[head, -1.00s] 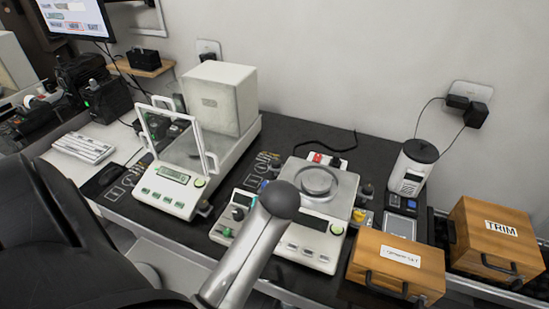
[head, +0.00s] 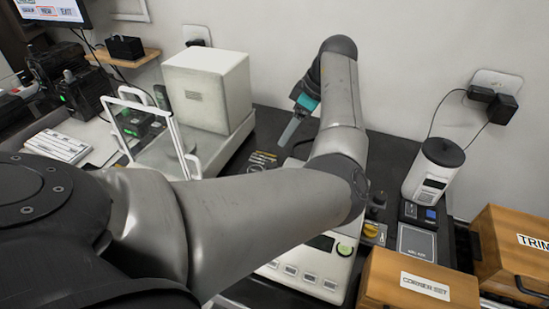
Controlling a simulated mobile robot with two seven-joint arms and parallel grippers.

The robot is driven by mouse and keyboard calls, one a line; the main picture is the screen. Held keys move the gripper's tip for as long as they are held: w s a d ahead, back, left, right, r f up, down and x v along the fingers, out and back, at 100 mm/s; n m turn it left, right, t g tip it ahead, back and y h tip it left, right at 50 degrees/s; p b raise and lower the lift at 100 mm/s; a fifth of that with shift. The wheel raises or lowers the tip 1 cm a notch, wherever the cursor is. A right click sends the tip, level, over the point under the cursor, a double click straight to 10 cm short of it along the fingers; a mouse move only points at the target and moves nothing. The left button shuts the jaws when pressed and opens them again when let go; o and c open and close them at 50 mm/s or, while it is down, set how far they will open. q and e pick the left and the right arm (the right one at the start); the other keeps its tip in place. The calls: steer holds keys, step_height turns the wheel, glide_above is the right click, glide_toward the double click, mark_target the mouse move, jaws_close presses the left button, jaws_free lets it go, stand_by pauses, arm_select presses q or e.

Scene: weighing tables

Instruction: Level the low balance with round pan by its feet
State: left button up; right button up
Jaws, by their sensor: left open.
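The low balance (head: 341,272) stands on the dark table mat, its white front with buttons, a dark display and a green-lit key showing. My left arm crosses over it and hides its round pan and most of its left and rear parts. My left gripper (head: 289,133) hangs behind the arm's forearm, above the mat at the back left of the balance, pointing down and left. It is open, and I see nothing held. A dark knob and a yellow one (head: 371,230) show at the balance's right side. The right gripper is not in view.
A taller balance with a glass draft shield (head: 180,135) and white housing (head: 207,95) stands to the left. A white canister (head: 432,170), a small dark device (head: 417,242) and wooden boxes (head: 420,283) crowd the right. The wall closes the back.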

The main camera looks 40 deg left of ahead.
mark_target(271, 164)
arm_select(q)
steer(key=b+x, duration=0.1)
steer(key=x, duration=0.8)
steer(key=w+b+x, duration=0.1)
steer(key=x, duration=0.4)
steer(key=shift+d+f+b, duration=0.1)
steer(key=shift+b, duration=0.2)
jaws_close()
